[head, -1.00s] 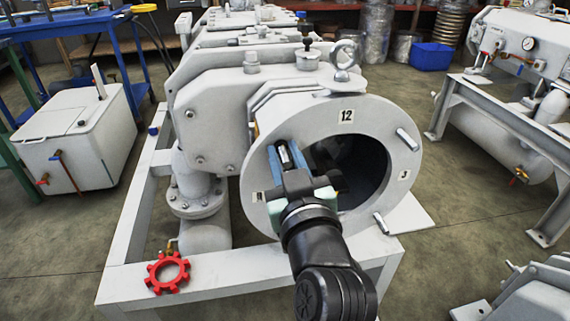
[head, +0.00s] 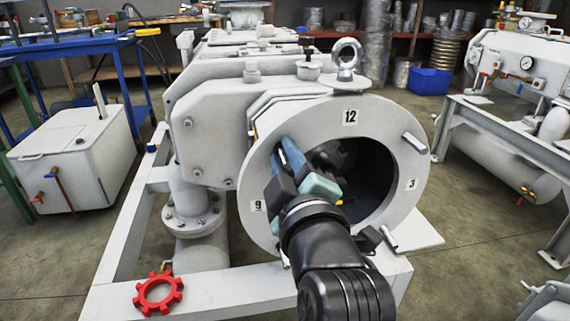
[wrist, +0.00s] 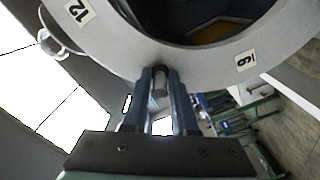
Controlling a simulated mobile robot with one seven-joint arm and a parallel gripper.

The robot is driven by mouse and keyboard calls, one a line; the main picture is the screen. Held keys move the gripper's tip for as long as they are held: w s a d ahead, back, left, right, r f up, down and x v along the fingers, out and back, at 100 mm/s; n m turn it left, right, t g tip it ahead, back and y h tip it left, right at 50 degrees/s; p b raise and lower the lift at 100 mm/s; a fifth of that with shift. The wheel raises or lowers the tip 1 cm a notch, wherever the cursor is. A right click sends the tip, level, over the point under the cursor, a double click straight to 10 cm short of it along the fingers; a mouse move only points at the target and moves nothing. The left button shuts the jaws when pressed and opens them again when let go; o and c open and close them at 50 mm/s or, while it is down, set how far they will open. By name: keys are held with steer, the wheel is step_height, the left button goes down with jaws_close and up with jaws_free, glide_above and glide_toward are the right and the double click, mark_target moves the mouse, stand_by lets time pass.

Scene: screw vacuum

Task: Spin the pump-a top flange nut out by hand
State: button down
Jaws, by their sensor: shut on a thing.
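The pale grey pump (head: 225,95) faces me with its round end flange (head: 390,210), marked 12, 3 and 9 around a dark opening. My gripper (head: 284,152) is at the flange's upper left, between the 9 and 12 marks. In the wrist view my gripper (wrist: 160,85) is shut on a small grey cylindrical fastener (wrist: 160,80) at the flange rim, one blue finger on each side. Two other fasteners stick out of the flange, at upper right (head: 414,143) and lower right (head: 388,239).
A lifting eye (head: 347,57) stands on top of the pump. A red handwheel (head: 158,294) is at the frame's front left.

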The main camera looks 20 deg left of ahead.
steer(key=shift+r+n, duration=0.15)
steer(key=shift+n, duration=0.25)
steer(key=c, duration=0.7)
jaws_free()
steer(key=shift+w, duration=0.1)
steer(key=p+v, duration=0.6)
steer(key=v, duration=0.7)
